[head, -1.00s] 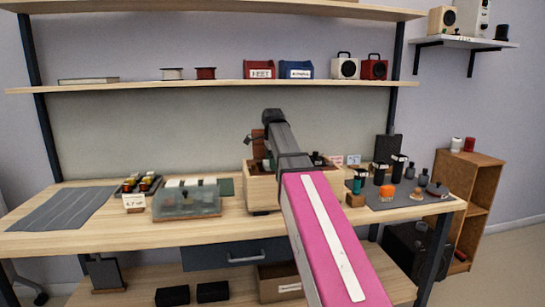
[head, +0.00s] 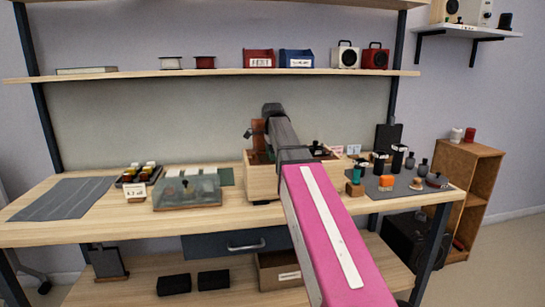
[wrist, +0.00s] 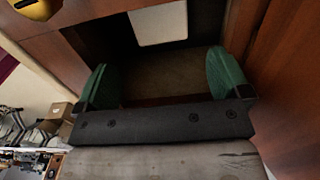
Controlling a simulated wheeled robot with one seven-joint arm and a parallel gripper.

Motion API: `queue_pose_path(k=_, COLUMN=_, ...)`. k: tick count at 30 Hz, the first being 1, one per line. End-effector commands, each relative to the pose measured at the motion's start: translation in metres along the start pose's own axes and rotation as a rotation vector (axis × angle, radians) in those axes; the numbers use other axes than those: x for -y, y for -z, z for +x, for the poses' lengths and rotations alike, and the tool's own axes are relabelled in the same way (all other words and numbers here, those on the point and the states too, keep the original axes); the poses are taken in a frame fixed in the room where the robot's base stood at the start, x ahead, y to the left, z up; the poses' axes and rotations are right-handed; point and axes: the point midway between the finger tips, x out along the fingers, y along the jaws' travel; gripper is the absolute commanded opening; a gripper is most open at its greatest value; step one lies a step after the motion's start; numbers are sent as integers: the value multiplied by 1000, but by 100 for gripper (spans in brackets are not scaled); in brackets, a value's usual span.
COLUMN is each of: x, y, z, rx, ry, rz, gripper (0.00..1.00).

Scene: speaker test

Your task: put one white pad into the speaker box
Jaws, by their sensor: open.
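The speaker box (head: 262,187) is an open light-wood box in the middle of the bench. My arm reaches over it, and in the head view my gripper is hidden behind the arm. In the wrist view my gripper (wrist: 165,82) is open, its two green fingertips wide apart with nothing between them. Beyond the fingertips, one white pad (wrist: 158,24) lies flat in a dark recess between reddish-brown wood walls. Further white pieces, possibly pads, show in a row at the clear-covered case (head: 188,196) left of the box.
A dark mat (head: 66,199) lies at the bench's left, beside a tray of small coloured parts (head: 138,174). A shelf (head: 220,76) spans the space above. The front bench strip is mostly clear.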

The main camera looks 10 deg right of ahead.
Motion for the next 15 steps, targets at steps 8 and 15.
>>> queue_pose_path(k=8, x=1, y=0, z=-21, rx=0, ry=1, rz=0, gripper=100)
queue_pose_path(k=15, x=2, y=0, z=-64, rx=0, ry=3, rz=0, gripper=100)
